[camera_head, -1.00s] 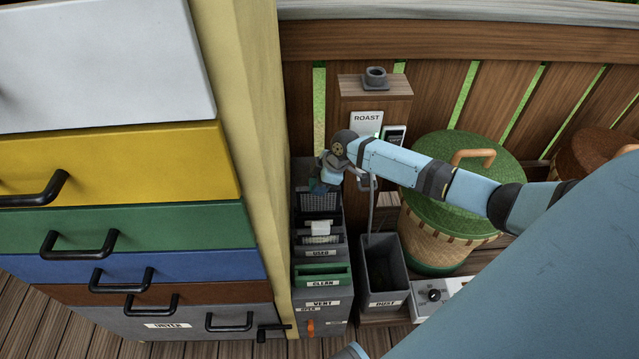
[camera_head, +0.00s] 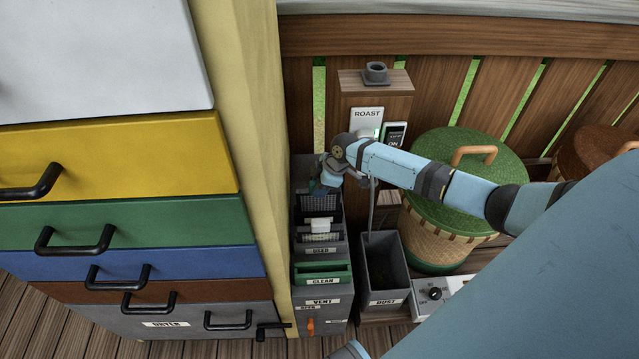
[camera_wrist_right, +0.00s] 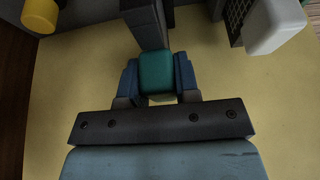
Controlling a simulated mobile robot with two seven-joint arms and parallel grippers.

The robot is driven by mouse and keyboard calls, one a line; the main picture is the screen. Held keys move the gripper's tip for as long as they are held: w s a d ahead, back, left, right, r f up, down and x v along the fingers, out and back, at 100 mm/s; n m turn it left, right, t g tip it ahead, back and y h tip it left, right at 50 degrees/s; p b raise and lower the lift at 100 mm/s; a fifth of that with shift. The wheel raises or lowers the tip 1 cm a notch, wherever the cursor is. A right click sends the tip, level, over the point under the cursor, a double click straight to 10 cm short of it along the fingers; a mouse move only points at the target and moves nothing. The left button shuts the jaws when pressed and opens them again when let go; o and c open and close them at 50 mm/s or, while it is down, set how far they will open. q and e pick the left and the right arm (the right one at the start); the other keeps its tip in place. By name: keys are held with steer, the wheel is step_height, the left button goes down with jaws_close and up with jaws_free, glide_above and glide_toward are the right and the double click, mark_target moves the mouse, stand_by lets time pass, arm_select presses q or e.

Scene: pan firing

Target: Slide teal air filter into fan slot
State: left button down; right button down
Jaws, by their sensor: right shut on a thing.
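My right gripper (camera_head: 322,184) is over the back of the grey bin unit, beside the tan cabinet side. The right wrist view shows the gripper (camera_wrist_right: 158,82) shut on a teal block, the visible part of the teal air filter (camera_wrist_right: 156,70), between its blue fingers. A dark grey bar (camera_wrist_right: 147,25) lies just beyond the teal part; I cannot tell whether it belongs to the filter. In the head view the filter is mostly hidden by the gripper. A dark mesh piece (camera_head: 319,205) is just below the gripper. The fan slot cannot be clearly made out.
The grey unit has USED (camera_head: 321,251), CLEAN (camera_head: 323,281) and VENT (camera_head: 322,302) labels, with a white-handled piece (camera_head: 320,226) near the back. An open DUST bin (camera_head: 384,298) stands to its right. The drawer cabinet (camera_head: 110,170) closes off the left.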

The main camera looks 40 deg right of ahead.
arm_select(q)
steer(key=shift+f+b, duration=0.35)
steer(key=shift+f, duration=0.05)
arm_select(e)
steer(key=shift+f, duration=0.7)
steer(key=c, duration=0.8)
jaws_free()
steer(key=shift+s+d+r, duration=0.1)
steer(key=shift+d+r, duration=0.05)
steer(key=shift+r, duration=0.35)
arm_select(q)
steer(key=shift+s+a+f+g+p, duration=0.15)
steer(key=shift+a+f+g+p, duration=0.1)
steer(key=shift+f+p, duration=0.35)
steer(key=shift+s+a+f+g+p, duration=0.15)
steer(key=shift+f+g+p, duration=0.1)
steer(key=shift+f+p, duration=0.35)
arm_select(e)
steer(key=v, duration=1.3)
steer(key=shift+s+f, duration=0.1)
steer(key=shift+f, duration=0.05)
